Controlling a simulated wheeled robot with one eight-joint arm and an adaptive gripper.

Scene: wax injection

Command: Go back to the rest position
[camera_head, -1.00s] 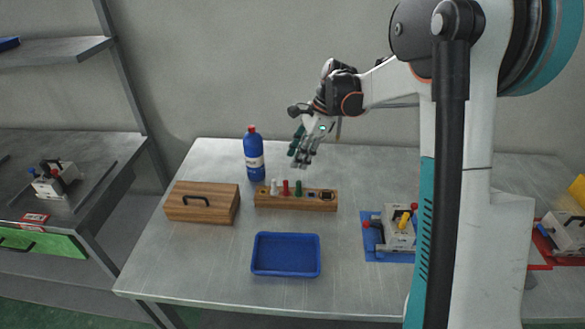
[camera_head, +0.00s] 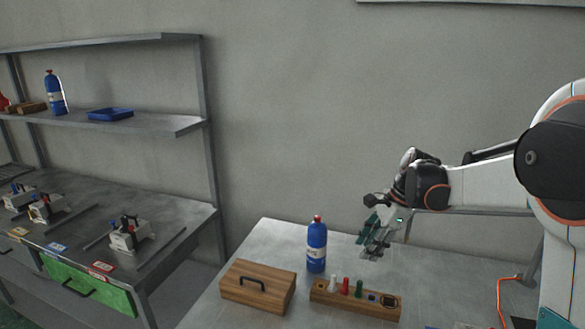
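My gripper (camera_head: 376,246) hangs above the back of the metal table (camera_head: 440,262), to the right of a blue bottle with a red cap (camera_head: 316,245). It points down and appears empty, but its fingers are too small and overlapped to tell whether they are open. My arm reaches in from the right side of the picture.
A wooden box with a black handle (camera_head: 257,287) and a wooden block with coloured pegs (camera_head: 354,299) stand on the table below my gripper. At left, a workbench (camera_head: 190,222) holds several small machines under a shelf (camera_head: 165,124) with a blue tray (camera_head: 110,114).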

